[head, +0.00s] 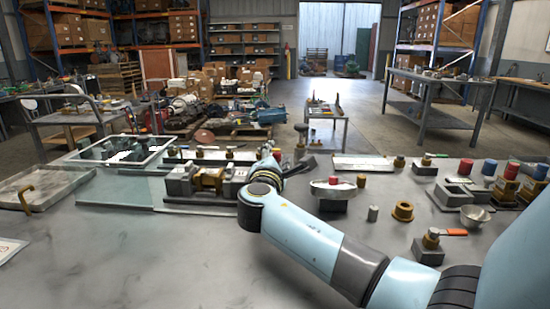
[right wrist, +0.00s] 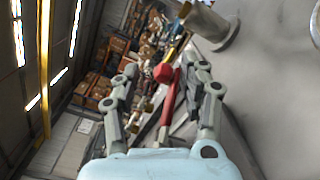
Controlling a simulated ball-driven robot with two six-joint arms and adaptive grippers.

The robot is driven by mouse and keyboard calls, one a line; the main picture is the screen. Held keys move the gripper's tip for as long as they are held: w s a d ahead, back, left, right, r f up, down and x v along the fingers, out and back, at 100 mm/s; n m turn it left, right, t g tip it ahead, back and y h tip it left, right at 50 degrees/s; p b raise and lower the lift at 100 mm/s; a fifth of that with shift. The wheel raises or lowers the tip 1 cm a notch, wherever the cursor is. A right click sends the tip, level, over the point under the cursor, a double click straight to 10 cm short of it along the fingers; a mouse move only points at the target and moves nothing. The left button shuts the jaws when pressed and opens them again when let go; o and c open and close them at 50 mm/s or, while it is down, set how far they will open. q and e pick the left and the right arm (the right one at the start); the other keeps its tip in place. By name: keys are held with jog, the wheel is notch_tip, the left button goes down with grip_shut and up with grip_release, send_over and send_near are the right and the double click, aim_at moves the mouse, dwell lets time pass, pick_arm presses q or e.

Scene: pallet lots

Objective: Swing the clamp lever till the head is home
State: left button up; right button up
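My right gripper (head: 298,166) is low over the bench at the right end of a grey clamp fixture (head: 177,183) that holds a brass-coloured cylinder (head: 208,180). In the right wrist view the gripper (right wrist: 161,66) has its two fingers spread. A red lever with a red knob (right wrist: 166,100) shows between them, with visible gaps to both fingers. In the head view my wrist mostly hides this lever and the fixture's right end. I cannot tell how far the clamp head is from the workpiece. My left gripper is not in view.
A glass-topped case (head: 120,150) and a grey tray (head: 60,187) lie to the left. A round pedestal with a red knob (head: 334,188), a brass bushing (head: 402,211) and an orange-handled valve (head: 431,240) stand to the right.

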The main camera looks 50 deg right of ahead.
jog(key=shift+a+f, duration=0.1)
jog(key=shift+f, duration=0.05)
jog(key=shift+s+a, duration=0.25)
jog(key=v, duration=1.1)
jog(key=shift+s+a, duration=0.1)
